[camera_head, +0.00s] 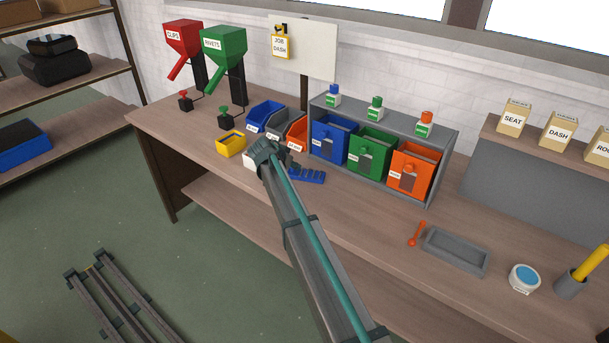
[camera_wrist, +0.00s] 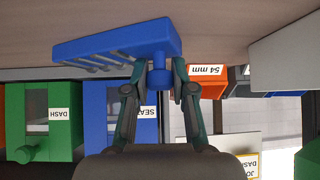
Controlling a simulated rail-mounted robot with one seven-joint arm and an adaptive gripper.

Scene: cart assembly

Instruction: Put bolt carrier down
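The bolt carrier is a blue slotted block (camera_head: 307,175) low over the workbench, in front of the orange bin. In the wrist view, which is upside down, the bolt carrier (camera_wrist: 118,45) has its slots at the left and a round knob below. My gripper (camera_wrist: 160,77) has one finger on each side of this knob and appears closed on it. In the head view my gripper (camera_head: 277,163) is just left of the carrier, and its fingertips are hard to make out. Whether the carrier's underside touches the bench cannot be told.
The workbench (camera_head: 350,207) is bare in front of the carrier. A blue bin (camera_head: 332,139), green bin (camera_head: 371,156) and orange bin (camera_head: 411,172) stand in a grey rack behind. A yellow bin (camera_head: 231,144) is at left. A grey tray (camera_head: 456,251) and orange spoon-like tool (camera_head: 417,234) lie right.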

